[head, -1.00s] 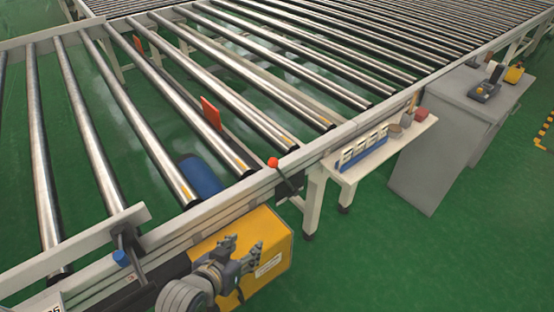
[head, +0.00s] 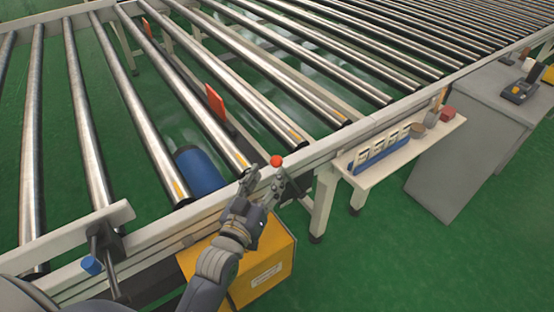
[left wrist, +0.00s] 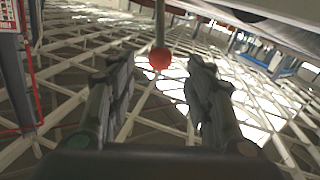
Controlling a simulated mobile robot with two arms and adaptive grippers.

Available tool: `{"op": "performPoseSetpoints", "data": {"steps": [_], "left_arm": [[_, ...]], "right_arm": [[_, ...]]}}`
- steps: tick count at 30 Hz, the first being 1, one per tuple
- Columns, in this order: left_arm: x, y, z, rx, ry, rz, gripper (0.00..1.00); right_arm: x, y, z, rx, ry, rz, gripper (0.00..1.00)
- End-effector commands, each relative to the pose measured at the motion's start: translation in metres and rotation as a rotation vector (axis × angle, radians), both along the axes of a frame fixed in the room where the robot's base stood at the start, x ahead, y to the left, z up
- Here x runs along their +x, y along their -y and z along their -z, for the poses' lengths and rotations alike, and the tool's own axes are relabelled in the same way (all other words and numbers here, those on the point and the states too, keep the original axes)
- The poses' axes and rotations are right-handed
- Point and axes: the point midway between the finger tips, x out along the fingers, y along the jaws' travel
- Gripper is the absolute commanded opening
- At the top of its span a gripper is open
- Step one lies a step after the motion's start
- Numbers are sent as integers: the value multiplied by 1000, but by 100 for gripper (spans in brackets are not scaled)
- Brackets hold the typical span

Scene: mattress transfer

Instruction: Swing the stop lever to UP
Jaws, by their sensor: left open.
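The stop lever has a red ball knob (head: 276,160) and sits at the near side rail of the roller conveyor. Its shaft is mostly hidden by my gripper in the head view. My left gripper (head: 265,185) is open at the lever, just below the knob in the picture. I cannot tell whether either finger touches the lever. Orange stop plates (head: 215,103) stand up between the rollers. My right gripper is not in view.
A yellow box (head: 262,272) hangs below the rail under my left arm. A blue cylinder (head: 200,172) lies by the rollers. A small shelf (head: 405,146) with a blue rack (head: 385,152) is to the right, before a grey cabinet (head: 455,165). A blue-knobbed clamp (head: 91,265) is at left.

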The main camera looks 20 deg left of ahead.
Motion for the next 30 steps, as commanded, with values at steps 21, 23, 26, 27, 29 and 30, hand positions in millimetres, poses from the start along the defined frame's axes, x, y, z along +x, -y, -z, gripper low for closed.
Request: {"op": "performPoseSetpoints", "data": {"steps": [21,23,26,27,29,30], "left_arm": [[69,5,0,0,-1,0,47],[69,5,0,0,-2,0,47],[68,5,0,0,-1,0,45],[68,5,0,0,-1,0,36],[68,5,0,0,-1,1,22],[68,5,0,0,-1,0,13]], "right_arm": [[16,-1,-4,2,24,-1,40],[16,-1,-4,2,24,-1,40],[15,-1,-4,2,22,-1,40],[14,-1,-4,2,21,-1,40],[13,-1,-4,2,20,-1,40],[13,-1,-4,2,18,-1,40]]}}
